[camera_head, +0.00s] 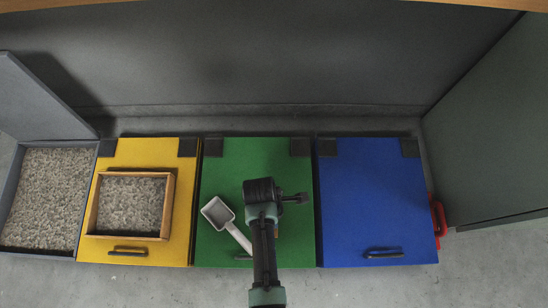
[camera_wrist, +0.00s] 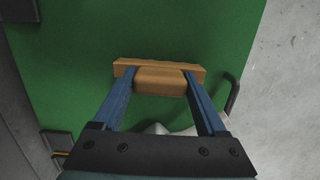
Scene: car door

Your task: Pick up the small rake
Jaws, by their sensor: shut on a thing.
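The small rake (camera_wrist: 160,66) is a light wooden piece with a straight bar and a thicker block on its near side. In the wrist view, my gripper (camera_wrist: 159,80) has its two blue fingers on either side of this block and is shut on it. The rake is over the green lid; whether it touches the lid I cannot tell. In the head view, my arm hides the gripper and nearly all of the rake, leaving only a sliver of brown (camera_head: 277,230) beside the arm.
A white scoop (camera_head: 218,213) lies on the green lid (camera_head: 250,160), left of my arm. Left are a yellow lid (camera_head: 145,152) with a gravel-filled wooden frame (camera_head: 170,205) and an open gravel bin (camera_head: 45,195). Right are a bare blue lid (camera_head: 370,205) and a red object (camera_head: 438,217).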

